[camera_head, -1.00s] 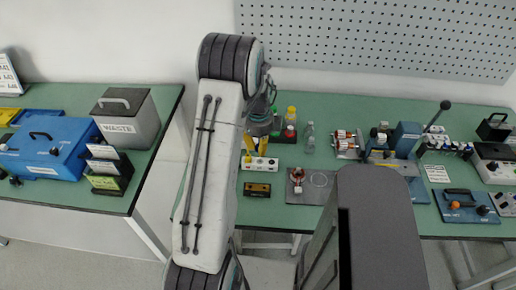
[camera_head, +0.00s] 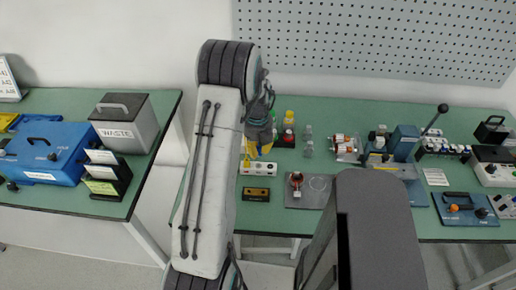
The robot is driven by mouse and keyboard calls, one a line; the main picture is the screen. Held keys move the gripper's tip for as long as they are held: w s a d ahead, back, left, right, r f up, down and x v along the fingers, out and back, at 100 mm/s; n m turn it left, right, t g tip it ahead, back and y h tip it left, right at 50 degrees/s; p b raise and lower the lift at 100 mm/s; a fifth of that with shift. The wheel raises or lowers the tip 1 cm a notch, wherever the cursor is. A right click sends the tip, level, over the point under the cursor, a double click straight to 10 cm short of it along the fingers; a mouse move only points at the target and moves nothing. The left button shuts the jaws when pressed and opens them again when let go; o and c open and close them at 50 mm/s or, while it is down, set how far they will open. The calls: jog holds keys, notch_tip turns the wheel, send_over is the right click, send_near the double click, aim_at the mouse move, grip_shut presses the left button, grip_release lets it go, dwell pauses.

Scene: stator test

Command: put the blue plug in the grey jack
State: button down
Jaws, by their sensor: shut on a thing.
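My gripper (camera_head: 259,148) is at the far end of my arm, low over the left part of the right bench, with yellow fingers pointing down. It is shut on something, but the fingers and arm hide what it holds. I cannot make out the blue plug. A white block (camera_head: 258,169) with a row of small round sockets lies just below the fingers in the picture. I cannot tell which socket is the grey jack, or whether the held thing touches the block.
A dark block with brass-coloured spots (camera_head: 256,194) lies in front of the white block. Bottles (camera_head: 289,130) stand close right of my gripper. A grey plate (camera_head: 318,190) with a small coil lies farther right. Clear green bench top (camera_head: 275,220) lies in front.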

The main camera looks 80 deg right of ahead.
jog(key=shift+f, duration=1.8)
jog(key=shift+b, duration=0.7)
jog(key=shift+f+b, duration=1.3)
jog(key=shift+b, duration=0.5)
dwell(1.0)
jog(key=c, duration=1.1)
grip_release()
jog(key=r, duration=1.2)
jog(key=shift+a, duration=0.3)
